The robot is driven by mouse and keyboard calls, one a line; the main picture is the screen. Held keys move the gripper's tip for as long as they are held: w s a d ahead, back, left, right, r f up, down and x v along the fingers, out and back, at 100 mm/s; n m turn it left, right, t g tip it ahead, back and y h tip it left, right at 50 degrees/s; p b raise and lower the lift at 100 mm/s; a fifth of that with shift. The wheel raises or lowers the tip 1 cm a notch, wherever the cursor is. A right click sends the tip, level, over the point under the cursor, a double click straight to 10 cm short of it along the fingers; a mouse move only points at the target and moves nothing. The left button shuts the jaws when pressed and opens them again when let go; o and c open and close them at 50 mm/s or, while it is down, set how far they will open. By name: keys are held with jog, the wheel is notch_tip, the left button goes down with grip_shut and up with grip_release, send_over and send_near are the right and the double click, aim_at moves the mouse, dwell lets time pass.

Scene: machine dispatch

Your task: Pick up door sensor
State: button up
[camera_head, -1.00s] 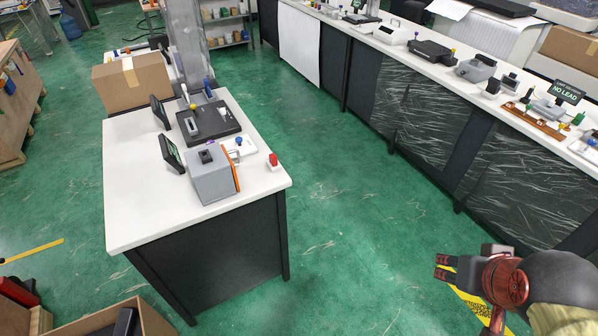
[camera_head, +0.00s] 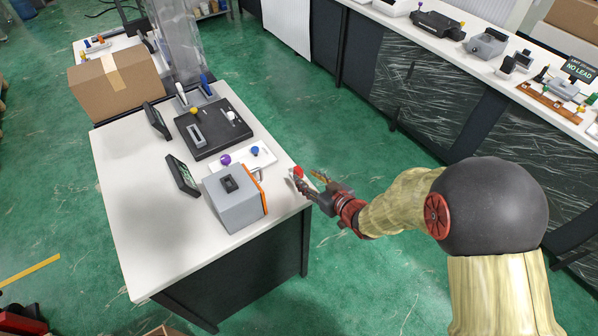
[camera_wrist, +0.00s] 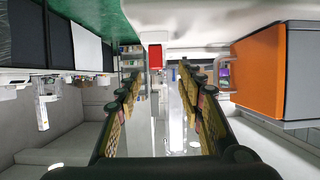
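A small red block (camera_head: 298,171) stands at the right edge of the white table, and I take it as the likely door sensor, though its label is not readable. It also shows in the wrist view (camera_wrist: 155,57), centred just beyond and between my fingertips. My gripper (camera_head: 306,184) is at the table's right edge beside the block. In the wrist view my gripper (camera_wrist: 160,78) has its two fingers apart with nothing held between them. The lower part of the block is partly hidden by the gripper in the head view.
On the white table (camera_head: 135,215), a grey box with an orange side (camera_head: 236,200) stands close left of my gripper. A white plate with purple and blue knobs (camera_head: 262,158), a black tray (camera_head: 213,128) and two small screens are behind. Green floor is clear to the right.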

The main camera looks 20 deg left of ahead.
aim_at(299, 170)
jog(key=b+x, duration=0.2)
jog(key=x, duration=0.5)
jog(key=shift+w+d, duration=0.1)
jog(key=shift+w, duration=0.2)
jog(key=shift+r, duration=0.1)
jog(key=shift+c, duration=0.4)
grip_shut()
